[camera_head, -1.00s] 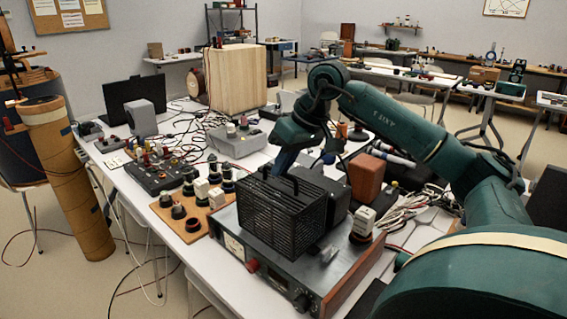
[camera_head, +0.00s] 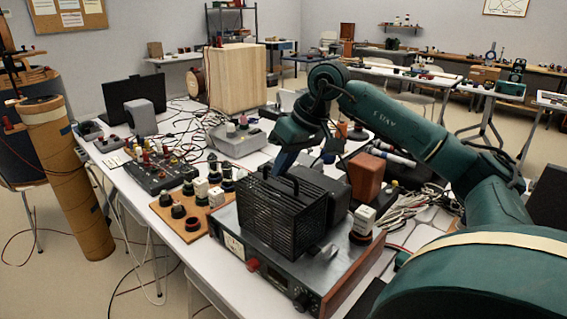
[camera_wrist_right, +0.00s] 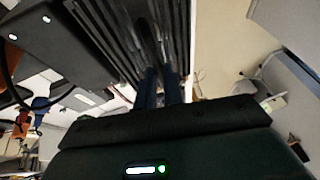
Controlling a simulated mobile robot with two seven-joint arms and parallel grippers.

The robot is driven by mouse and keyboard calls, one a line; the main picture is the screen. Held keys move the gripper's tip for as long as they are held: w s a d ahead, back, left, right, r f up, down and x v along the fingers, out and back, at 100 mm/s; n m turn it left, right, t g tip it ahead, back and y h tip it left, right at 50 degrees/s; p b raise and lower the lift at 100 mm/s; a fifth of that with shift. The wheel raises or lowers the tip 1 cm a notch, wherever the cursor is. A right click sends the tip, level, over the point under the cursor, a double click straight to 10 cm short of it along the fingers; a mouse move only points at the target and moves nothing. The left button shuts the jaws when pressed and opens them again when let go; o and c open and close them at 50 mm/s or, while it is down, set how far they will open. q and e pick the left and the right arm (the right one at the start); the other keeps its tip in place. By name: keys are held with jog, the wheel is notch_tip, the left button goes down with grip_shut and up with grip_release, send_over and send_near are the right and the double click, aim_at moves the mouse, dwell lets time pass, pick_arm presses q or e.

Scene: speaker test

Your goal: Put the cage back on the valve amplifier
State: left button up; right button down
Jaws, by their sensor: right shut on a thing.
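The black slatted cage (camera_head: 284,220) is at the front of the valve amplifier (camera_head: 262,262), over its top plate. Whether it rests on the plate or hangs just above it, I cannot tell. My right gripper (camera_head: 283,172) is shut on the cage's top handle. In the right wrist view the fingers (camera_wrist_right: 160,88) close around the handle, with the cage's slats (camera_wrist_right: 110,35) beyond. A dark transformer block (camera_head: 330,196) stands on the amplifier behind the cage. A white-topped valve (camera_head: 362,220) stands on the plate to the right of the cage. My left gripper is not in view.
A wooden board with valves (camera_head: 166,212) lies left of the amplifier. A control box with knobs (camera_head: 158,172) is farther left. A brown box (camera_head: 366,178) and loose cables (camera_head: 405,212) lie behind. The bench is crowded, with little free room.

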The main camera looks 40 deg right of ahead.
jog(key=shift+f, duration=0.25)
jog(key=c, duration=1.4)
grip_release()
jog(key=shift+c, duration=0.2)
jog(key=p+v, duration=0.1)
jog(key=v, duration=1.2)
jog(key=shift+p, duration=0.35)
jog(key=shift+d+r, duration=0.1)
